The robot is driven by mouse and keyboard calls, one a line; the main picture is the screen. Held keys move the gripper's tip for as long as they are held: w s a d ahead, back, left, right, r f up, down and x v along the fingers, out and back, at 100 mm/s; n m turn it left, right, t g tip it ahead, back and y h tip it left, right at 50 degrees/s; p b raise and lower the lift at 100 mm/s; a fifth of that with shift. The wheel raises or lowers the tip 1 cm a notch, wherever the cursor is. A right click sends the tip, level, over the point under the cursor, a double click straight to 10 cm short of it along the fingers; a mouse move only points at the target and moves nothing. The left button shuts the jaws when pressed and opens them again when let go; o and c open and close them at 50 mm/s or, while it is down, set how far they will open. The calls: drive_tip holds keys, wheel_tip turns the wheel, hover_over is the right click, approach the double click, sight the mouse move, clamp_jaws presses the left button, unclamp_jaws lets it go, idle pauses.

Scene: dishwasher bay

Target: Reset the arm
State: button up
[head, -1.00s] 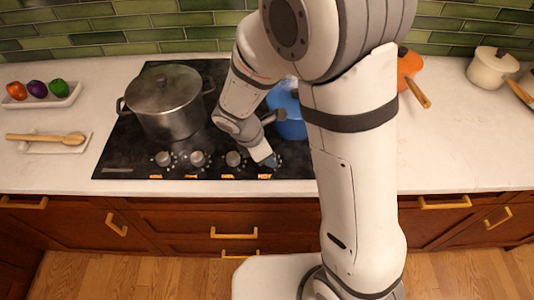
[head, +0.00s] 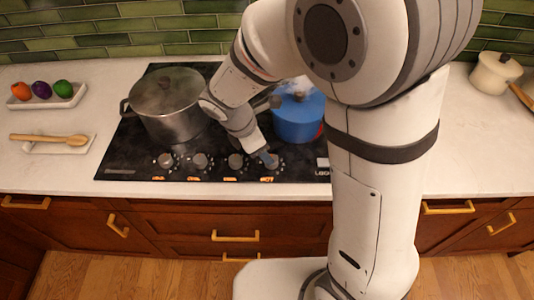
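My arm rises at the right of centre and bends down over the black cooktop (head: 135,150). My gripper (head: 268,158) points down at the rightmost of the front knobs (head: 274,164). It is small and partly dark against the cooktop, so I cannot tell whether its fingers are open or touch the knob. No carried object shows in it. A blue pot (head: 298,120) stands behind it, partly hidden by my arm, with steam above it and a red glow at its lower right.
A steel lidded pot (head: 165,105) stands left of my forearm. A tray (head: 47,100) with coloured vegetables and a wooden spoon (head: 50,139) on a rest lie at far left. A cream pot (head: 495,72) stands far right. Tiled wall (head: 60,45) is behind; counter right of my arm is largely clear.

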drive_tip(key=shift+v, duration=0.9)
drive_tip(key=s+d+r+m+y, duration=0.2)
drive_tip(key=s+d+r+m, duration=0.3)
drive_tip(key=d+m, duration=0.3)
drive_tip(key=s+d+r+m+t+y, duration=0.1)
drive_tip(key=s+d+r+m, duration=0.4)
drive_tip(key=m, duration=0.9)
drive_tip(key=shift+s+d+r+y, duration=0.35)
drive_tip(key=shift+s+d+y, duration=0.3)
drive_tip(key=shift+d, duration=0.7)
